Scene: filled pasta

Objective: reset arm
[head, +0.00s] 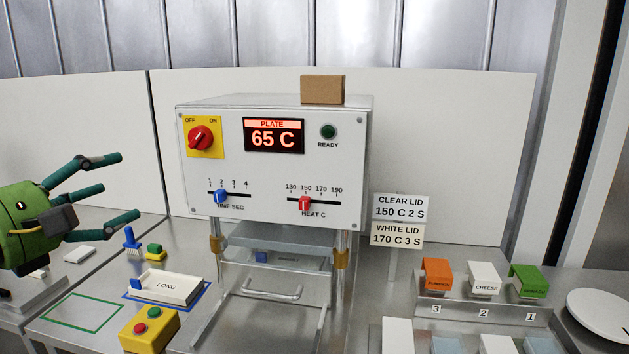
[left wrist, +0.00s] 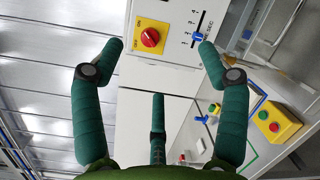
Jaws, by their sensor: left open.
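My left gripper (head: 118,186) is green with dark finger joints. It is raised at the left in the head view, with its fingers spread, empty and apart from everything. In the left wrist view its fingers (left wrist: 160,62) stand open towards the white sealing machine (left wrist: 172,65). The machine (head: 274,112) has a red rotary switch (head: 200,138), which also shows in the left wrist view (left wrist: 150,37). Its display reads PLATE 65 C. A blue time slider (head: 221,196) and a red heat slider (head: 305,203) are on its front. My right gripper is not in view.
Below the machine are a white tray marked LONG (head: 168,288), a yellow button box (head: 149,329) and a blue brush (head: 131,241). Orange (head: 437,275), white (head: 485,278) and green (head: 529,280) labelled containers stand at the right. A brown box (head: 322,89) sits on the machine. A green-outlined area (head: 82,313) is empty.

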